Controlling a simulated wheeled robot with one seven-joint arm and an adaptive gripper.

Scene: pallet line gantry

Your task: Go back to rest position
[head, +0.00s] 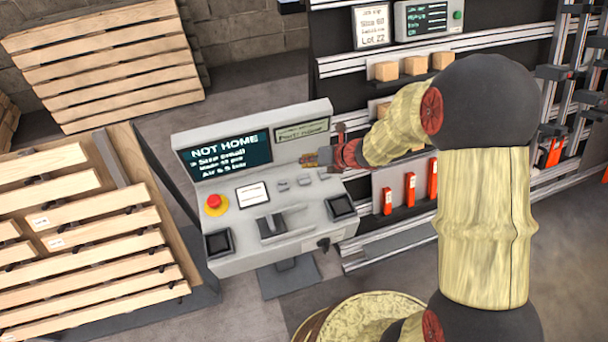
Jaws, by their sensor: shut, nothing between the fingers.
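A grey control console (300,235) stands in the middle of the head view. Its dark screen (227,155) reads "NOT HOME" above smaller lines of text. A smaller display (301,131) sits to the right of that screen. The sloped panel carries a red mushroom button (214,203) on a yellow base, a black lever (271,224) and two black square pads. My arm reaches in from the right in a pale yellow cover. My gripper (309,158) is shut and empty, in front of the console's upper right part. Whether it touches the console cannot be told.
Pallet boards (85,250) fill the left on a dark frame. Another wooden pallet (105,65) leans at the back wall. A rack at the right holds wooden blocks (415,66) and red-orange items (410,188). Grey floor shows between pallets and rack.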

